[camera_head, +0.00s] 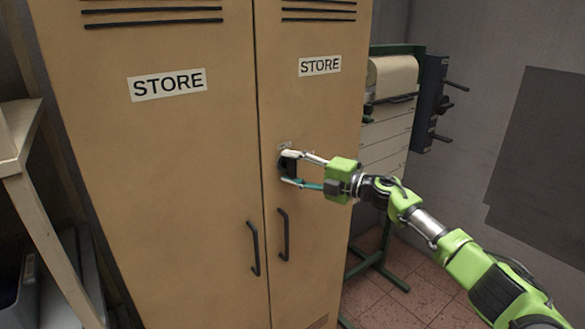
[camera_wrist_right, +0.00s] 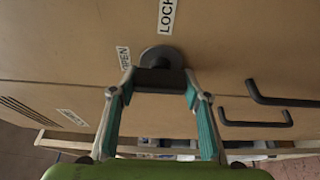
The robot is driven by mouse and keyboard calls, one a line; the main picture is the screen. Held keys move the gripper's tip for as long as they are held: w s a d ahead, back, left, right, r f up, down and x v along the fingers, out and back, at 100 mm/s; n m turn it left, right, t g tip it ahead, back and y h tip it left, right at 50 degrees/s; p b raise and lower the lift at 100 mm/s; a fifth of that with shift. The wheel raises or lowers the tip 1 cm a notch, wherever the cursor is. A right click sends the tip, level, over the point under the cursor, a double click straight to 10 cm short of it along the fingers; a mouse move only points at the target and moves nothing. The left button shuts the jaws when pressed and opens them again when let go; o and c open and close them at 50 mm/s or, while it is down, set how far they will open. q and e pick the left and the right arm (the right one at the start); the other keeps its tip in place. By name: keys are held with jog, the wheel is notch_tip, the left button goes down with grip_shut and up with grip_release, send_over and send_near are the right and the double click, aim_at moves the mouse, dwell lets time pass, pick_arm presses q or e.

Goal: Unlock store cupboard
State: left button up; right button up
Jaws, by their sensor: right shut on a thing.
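The tan store cupboard (camera_head: 170,165) has two tall doors, both shut, each with a STORE label. A dark lock knob (camera_head: 287,167) sits on the right door near the seam, above the handles. In the right wrist view the knob (camera_wrist_right: 162,57) has a round base and a dark grip bar. A LOCK label (camera_wrist_right: 167,12) and a smaller OPEN label (camera_wrist_right: 123,58) are beside it. My right gripper (camera_head: 290,168) is shut on the knob, a finger on each side of its bar; it also shows in the wrist view (camera_wrist_right: 160,88). My left gripper is out of view.
Two dark door handles, left (camera_head: 254,248) and right (camera_head: 283,234), stick out below the knob. A green-framed stand with a pale roll (camera_head: 392,77) is right of the cupboard. A pale shelf (camera_head: 40,215) stands at the left. Tiled floor (camera_head: 395,308) shows at lower right.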

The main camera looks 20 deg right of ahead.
jog(key=o, duration=1.1)
jog(key=v, duration=1.2)
